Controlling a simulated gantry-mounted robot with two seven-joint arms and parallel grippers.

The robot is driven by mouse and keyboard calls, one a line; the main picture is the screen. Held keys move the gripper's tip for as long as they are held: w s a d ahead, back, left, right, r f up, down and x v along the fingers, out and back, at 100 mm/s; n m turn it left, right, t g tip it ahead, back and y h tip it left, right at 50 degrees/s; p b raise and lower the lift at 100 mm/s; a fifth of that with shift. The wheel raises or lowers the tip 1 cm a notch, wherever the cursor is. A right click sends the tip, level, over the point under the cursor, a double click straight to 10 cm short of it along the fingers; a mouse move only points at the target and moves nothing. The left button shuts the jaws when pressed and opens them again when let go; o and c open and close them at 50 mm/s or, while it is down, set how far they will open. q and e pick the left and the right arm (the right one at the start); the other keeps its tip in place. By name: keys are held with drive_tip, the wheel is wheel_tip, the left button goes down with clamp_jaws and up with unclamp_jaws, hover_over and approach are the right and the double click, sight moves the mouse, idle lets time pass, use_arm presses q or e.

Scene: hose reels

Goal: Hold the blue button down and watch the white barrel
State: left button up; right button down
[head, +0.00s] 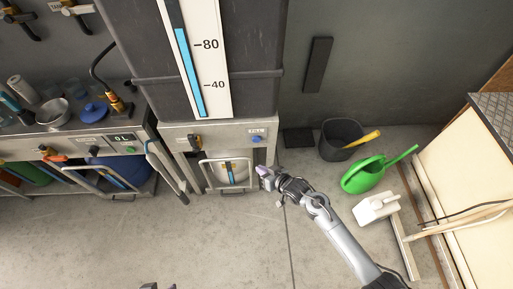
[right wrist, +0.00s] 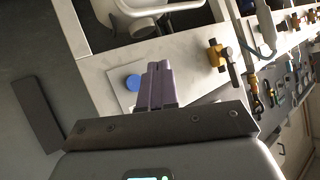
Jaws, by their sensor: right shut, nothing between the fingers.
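The blue button (head: 256,139) sits on the pale front panel of the cabinet under a tall grey tank, below a small label. It also shows in the right wrist view (right wrist: 133,82), just left of my fingertips. My right gripper (head: 263,172) is shut and empty, its purple fingers (right wrist: 158,85) together and pointing toward the panel. In the head view it is below the button and looks apart from it. The white barrel (head: 229,174) stands in the cabinet opening behind a rail, with a blue strip on its front. Small grey parts at the bottom edge may be my left gripper.
A tank gauge (head: 199,60) shows a tall blue column. A yellow-handled valve (head: 194,142) is left of the button. A black bucket (head: 342,139), a green watering can (head: 363,175) and a white dustpan (head: 377,208) stand on the right. The floor in front is clear.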

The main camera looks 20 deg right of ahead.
sight(256, 140)
use_arm(q)
wheel_tip(256, 140, down, 2)
drive_tip(key=shift+b, duration=0.55)
use_arm(e)
drive_tip(key=shift+w+f, duration=0.2)
drive_tip(key=shift+w, duration=0.5)
use_arm(q)
drive_tip(key=shift+d+f, duration=0.1)
use_arm(e)
drive_tip(key=shift+w, duration=0.1)
use_arm(q)
wheel_tip(256, 140, down, 6)
drive_tip(key=b, duration=0.6)
use_arm(e)
drive_tip(key=w+d, duration=0.2)
drive_tip(key=w, duration=0.6)
drive_tip(key=shift+w+d, duration=0.15)
drive_tip(key=shift+d, duration=0.15)
